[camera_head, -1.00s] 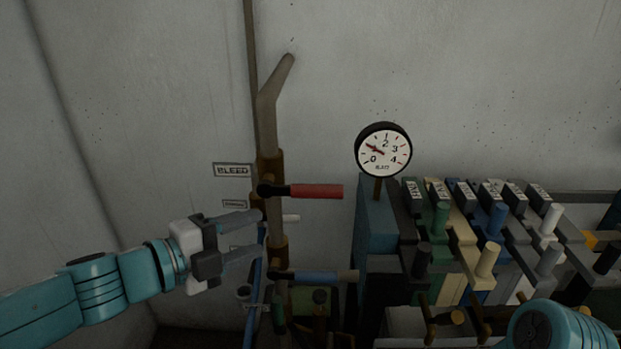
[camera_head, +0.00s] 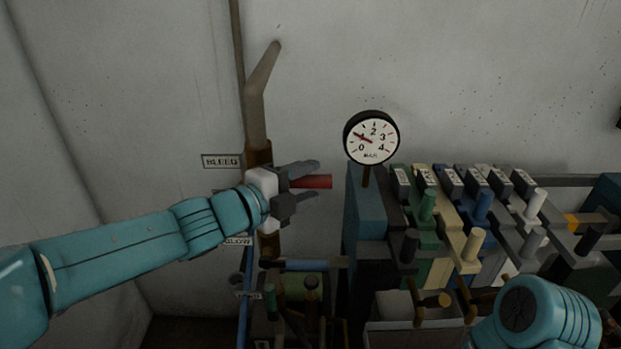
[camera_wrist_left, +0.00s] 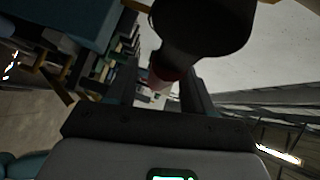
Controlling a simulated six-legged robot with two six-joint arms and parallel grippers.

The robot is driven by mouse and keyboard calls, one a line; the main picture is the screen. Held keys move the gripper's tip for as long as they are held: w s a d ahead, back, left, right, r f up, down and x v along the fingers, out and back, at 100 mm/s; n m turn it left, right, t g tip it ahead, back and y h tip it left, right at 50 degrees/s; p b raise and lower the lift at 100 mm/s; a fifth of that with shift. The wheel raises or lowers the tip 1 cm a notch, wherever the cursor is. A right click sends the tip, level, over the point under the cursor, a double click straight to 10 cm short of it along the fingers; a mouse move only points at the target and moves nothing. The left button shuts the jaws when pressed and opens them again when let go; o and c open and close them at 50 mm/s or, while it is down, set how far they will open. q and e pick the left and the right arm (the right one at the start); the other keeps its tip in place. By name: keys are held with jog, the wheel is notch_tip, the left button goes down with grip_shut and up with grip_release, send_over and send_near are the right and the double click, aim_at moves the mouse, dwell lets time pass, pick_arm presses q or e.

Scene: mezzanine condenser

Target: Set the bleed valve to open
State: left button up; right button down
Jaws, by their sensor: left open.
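The bleed valve has a red lever handle (camera_head: 322,182) that points right, roughly level, from the vertical brown pipe (camera_head: 256,120). A BLEED label (camera_head: 221,161) is on the wall to its left. My left gripper (camera_head: 312,180) is open, with one finger above and one below the red handle. It hides the valve body and the handle's inner part. In the left wrist view a red piece (camera_wrist_left: 166,73) shows between the fingers beneath a large dark shape. I cannot tell whether the fingers touch the handle. My right gripper is out of view.
A blue-sleeved lever (camera_head: 305,265) sits lower on the pipe, near a BLOW label (camera_head: 238,241). A round dial gauge (camera_head: 371,138) stands to the right. Several coloured levers, including a green one (camera_head: 428,205), crowd the right side. The wall above is bare.

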pick_arm(q)
jog(key=shift+w+d+f, duration=0.15)
jog(key=shift+w+d, duration=0.15)
jog(key=shift+w, duration=0.25)
jog(key=shift+d, duration=0.15)
jog(key=shift+s+d+r, duration=0.1)
jog(key=shift+s+r, duration=0.15)
jog(key=shift+s, duration=0.2)
jog(key=shift+w, duration=0.1)
jog(key=shift+w+f, duration=0.2)
jog(key=shift+w, duration=0.05)
jog(key=c, duration=0.4)
grip_shut()
